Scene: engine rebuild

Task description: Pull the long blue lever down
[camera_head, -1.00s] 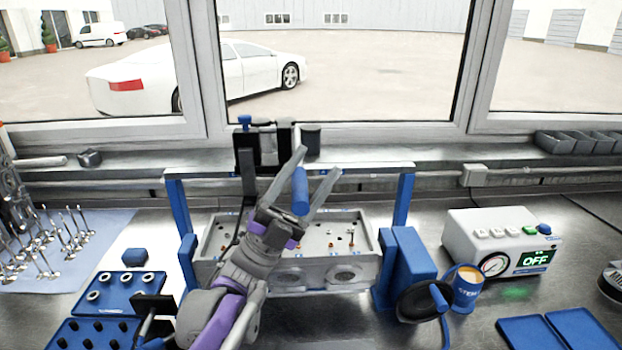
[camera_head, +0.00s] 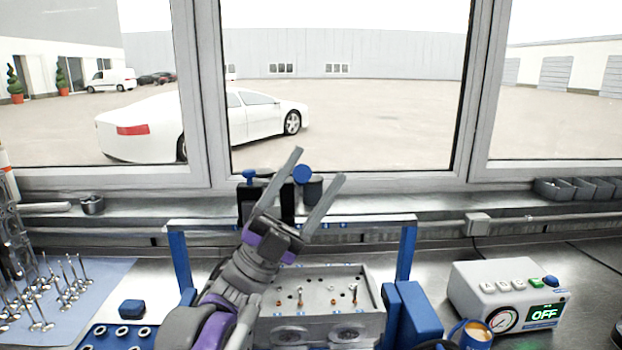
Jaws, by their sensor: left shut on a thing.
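The blue lever shows as a round blue handle end (camera_head: 302,174) between the fingers of my left gripper (camera_head: 320,164). The handle faces almost end-on to the camera, so its length is hidden. The gripper is shut on it, with one grey finger on each side, above the blue frame (camera_head: 200,224). A black mount with a blue knob (camera_head: 250,177) stands behind. The lever's lower part is hidden by my gripper and arm. My right gripper is not in view.
A grey cylinder head (camera_head: 322,309) sits under the frame. To the right stand a blue block (camera_head: 413,318), a blue cup (camera_head: 456,334) and a white control box (camera_head: 508,293) reading OFF. Valves (camera_head: 72,272) stand on a mat at left, near a blue tray (camera_head: 98,330).

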